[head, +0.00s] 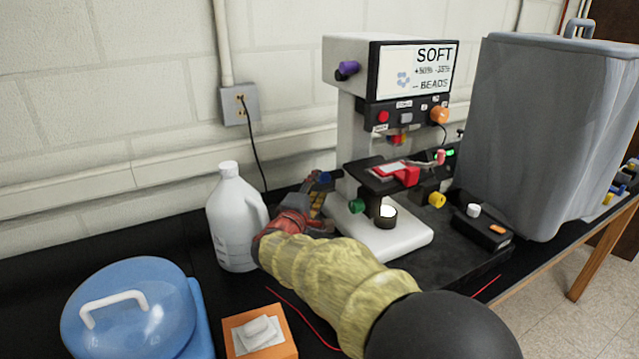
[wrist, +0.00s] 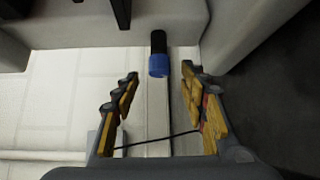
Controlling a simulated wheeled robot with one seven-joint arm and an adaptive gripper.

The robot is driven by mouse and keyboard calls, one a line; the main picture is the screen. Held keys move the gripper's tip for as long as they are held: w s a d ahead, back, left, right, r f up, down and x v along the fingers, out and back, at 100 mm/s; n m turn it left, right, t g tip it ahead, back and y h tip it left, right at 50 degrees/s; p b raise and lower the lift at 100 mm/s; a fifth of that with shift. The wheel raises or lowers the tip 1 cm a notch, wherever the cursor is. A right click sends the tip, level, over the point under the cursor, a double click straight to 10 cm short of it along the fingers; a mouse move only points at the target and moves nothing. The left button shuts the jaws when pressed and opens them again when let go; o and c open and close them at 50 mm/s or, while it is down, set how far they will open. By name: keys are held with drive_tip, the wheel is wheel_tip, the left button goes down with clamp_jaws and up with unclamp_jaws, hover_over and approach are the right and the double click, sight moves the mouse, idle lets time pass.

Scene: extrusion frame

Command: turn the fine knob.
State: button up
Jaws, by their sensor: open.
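A blue knob (wrist: 158,65) on a black shaft sticks out of the pale body of the microscope-like instrument. It also shows in the head view (head: 325,178), just beyond my gripper (head: 314,198). In the wrist view my gripper (wrist: 160,72) is open, one yellow-padded finger on each side, with the knob's end between or just ahead of the tips. No contact shows. The instrument (head: 346,130) also carries a green knob (head: 356,206), a yellow knob (head: 437,200), an orange knob (head: 439,115) and a purple knob (head: 347,70). No readable label tells which is the fine knob.
A white jug (head: 236,220) stands close left of my gripper. A blue lidded container (head: 130,310) and an orange block (head: 260,335) are at the front left. A large grey bin (head: 550,130) and a small black box (head: 482,230) are at the right.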

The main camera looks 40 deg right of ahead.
drive_tip(key=v, duration=0.8)
drive_tip(key=shift+s, duration=0.15)
idle(2.4)
